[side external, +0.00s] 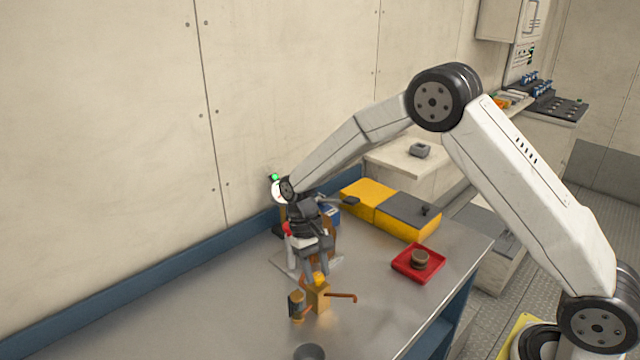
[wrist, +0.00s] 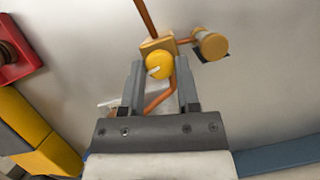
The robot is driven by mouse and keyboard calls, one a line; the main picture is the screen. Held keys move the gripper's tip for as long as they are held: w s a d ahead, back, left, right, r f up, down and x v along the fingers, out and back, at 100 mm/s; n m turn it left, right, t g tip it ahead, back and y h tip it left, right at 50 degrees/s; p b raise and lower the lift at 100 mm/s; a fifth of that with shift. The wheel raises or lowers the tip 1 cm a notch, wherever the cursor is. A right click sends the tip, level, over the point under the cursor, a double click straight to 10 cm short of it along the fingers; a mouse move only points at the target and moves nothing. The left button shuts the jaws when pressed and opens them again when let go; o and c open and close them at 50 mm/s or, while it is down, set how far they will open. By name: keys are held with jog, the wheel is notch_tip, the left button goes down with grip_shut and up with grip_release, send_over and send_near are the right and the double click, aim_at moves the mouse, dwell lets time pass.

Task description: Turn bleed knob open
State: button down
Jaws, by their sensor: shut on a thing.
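The bleed knob (wrist: 159,66) is a round yellow knob with a white pointer mark, set on a brass-coloured valve block (side external: 318,297). In the side view the knob (side external: 319,279) shows small on top of the block. My gripper (side external: 318,272) points down over the block, with its fingertips at the knob. In the wrist view my gripper (wrist: 160,72) has one finger on each side of the knob, shut on it. Copper pipes run from the block, and a brass cylinder (side external: 297,306) stands beside it, also in the wrist view (wrist: 213,46).
A red tray (side external: 399,266) with a round brown part (side external: 419,258) lies to the right. Yellow and grey boxes (side external: 408,227) stand behind it. A grey cup (side external: 309,352) is at the front edge. The metal bench (side external: 180,310) is clear at left.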

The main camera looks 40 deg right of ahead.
jog(key=shift+r, duration=0.1)
dwell(0.3)
jog(key=shift+c, duration=1.7)
grip_release()
jog(key=v, duration=0.7)
jog(key=shift+r, duration=0.3)
jog(key=shift+w, duration=0.1)
jog(key=s+d+n+t, duration=0.1)
jog(key=s+d+t, duration=0.1)
jog(key=s, duration=0.7)
jog(key=s+d+n+t+h, duration=0.1)
jog(key=s+d+t, duration=0.2)
jog(key=s, duration=0.6)
jog(key=shift+s+f+n+t, duration=0.25)
jog(key=shift+f+t, duration=0.25)
jog(key=shift+t, duration=0.5)
